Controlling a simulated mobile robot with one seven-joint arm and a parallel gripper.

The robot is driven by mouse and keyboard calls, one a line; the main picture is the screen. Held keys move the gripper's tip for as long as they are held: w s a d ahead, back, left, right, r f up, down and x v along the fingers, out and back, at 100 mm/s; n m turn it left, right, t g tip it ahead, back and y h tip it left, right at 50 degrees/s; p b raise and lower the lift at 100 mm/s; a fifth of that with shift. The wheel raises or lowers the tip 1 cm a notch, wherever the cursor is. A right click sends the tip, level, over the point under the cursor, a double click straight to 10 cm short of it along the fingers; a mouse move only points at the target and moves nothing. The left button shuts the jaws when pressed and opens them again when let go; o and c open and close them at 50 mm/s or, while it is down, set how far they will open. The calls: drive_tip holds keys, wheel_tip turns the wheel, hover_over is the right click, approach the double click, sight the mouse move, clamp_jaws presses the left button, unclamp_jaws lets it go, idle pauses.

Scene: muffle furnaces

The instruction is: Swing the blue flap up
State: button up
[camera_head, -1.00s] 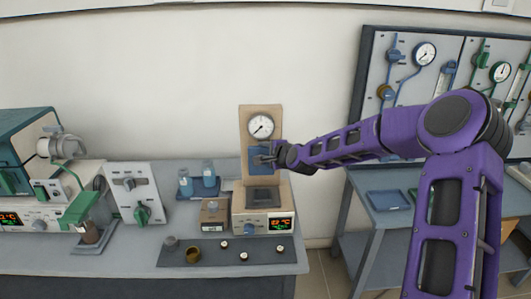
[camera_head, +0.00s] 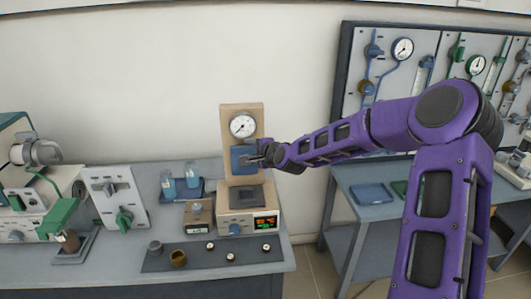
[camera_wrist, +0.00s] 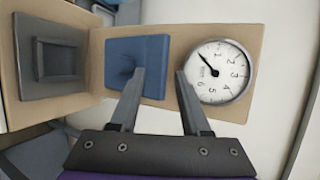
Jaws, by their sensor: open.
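The blue flap (camera_head: 243,160) is a flat square panel on the tan upright of the small furnace (camera_head: 249,208), just below the round gauge (camera_head: 243,126). In the wrist view the flap (camera_wrist: 145,52) lies between a grey square frame (camera_wrist: 60,59) and the gauge (camera_wrist: 216,72). My gripper (camera_head: 257,158) is at the right side of the flap. In the wrist view my gripper (camera_wrist: 160,75) is open, with one finger over the flap's face and the other at the gauge's edge. Nothing shows between the fingers except the tan panel and the flap's edge. Contact cannot be told.
Blue bottles (camera_head: 180,184) on a tray and a small tan box (camera_head: 199,214) stand left of the furnace. A dark mat (camera_head: 215,254) with several small cups lies in front. A wall panel with gauges (camera_head: 430,75) is at the right. Free wall shows above the furnace.

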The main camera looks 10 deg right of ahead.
drive_tip(key=v, duration=1.6)
drive_tip(key=shift+a, duration=0.35)
drive_tip(key=shift+s+f, duration=0.1)
drive_tip(key=shift+f, duration=0.05)
